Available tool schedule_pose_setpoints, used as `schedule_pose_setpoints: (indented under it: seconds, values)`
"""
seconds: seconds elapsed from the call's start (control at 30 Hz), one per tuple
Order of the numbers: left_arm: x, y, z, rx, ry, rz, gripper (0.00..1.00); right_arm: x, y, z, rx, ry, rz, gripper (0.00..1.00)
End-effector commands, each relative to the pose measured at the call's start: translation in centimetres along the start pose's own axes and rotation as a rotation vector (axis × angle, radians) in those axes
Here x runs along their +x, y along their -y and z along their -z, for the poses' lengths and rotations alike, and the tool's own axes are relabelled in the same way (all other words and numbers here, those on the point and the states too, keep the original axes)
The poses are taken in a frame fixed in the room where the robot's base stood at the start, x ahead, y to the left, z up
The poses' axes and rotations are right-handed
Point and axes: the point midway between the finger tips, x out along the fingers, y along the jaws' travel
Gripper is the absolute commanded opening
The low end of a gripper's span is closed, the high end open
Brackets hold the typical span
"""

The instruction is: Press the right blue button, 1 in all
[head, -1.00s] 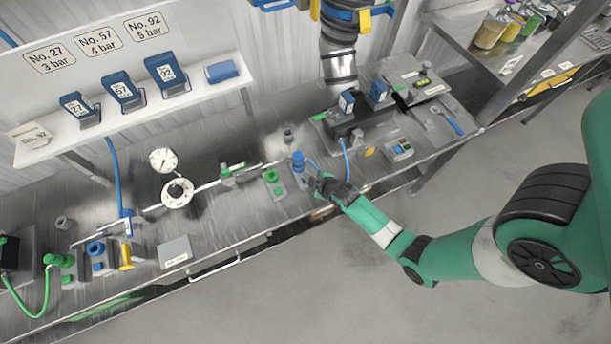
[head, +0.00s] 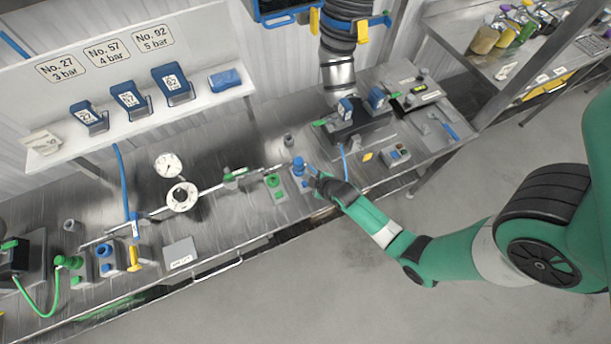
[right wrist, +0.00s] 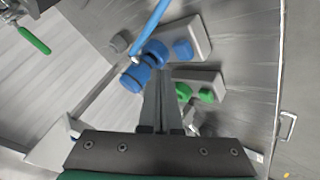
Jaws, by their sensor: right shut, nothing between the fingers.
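The right blue button (head: 305,183) sits on a small grey box on the bench, below a taller blue fitting (head: 298,164). In the right wrist view the blue button (right wrist: 182,48) shows on its grey box, right of the fingertips. My right gripper (head: 315,182) is shut and empty, just right of the button in the head view. In the right wrist view its closed fingers (right wrist: 162,76) point at the blue fitting (right wrist: 155,53). I cannot tell whether they touch anything. My left gripper is not in view.
A grey box with a green button (head: 278,193) stands just left of the blue one. Another blue button (head: 106,267) is at the bench's left. A dark grey unit with blue modules (head: 362,118) and a blue hose (head: 343,160) lie to the right. The floor in front is clear.

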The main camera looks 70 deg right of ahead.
Motion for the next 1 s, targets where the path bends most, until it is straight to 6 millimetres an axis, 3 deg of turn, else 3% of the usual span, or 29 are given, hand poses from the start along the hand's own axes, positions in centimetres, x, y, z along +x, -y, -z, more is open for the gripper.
schedule_pose_setpoints:
  seconds: [0.3, 1.0]
  values:
    - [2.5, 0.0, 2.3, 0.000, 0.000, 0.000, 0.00, -2.4, -1.7, 1.7, 0.000, 0.000, 0.000, 0.00]
    - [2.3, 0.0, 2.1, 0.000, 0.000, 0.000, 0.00, -2.2, -1.6, 1.6, 0.000, 0.000, 0.000, 0.00]
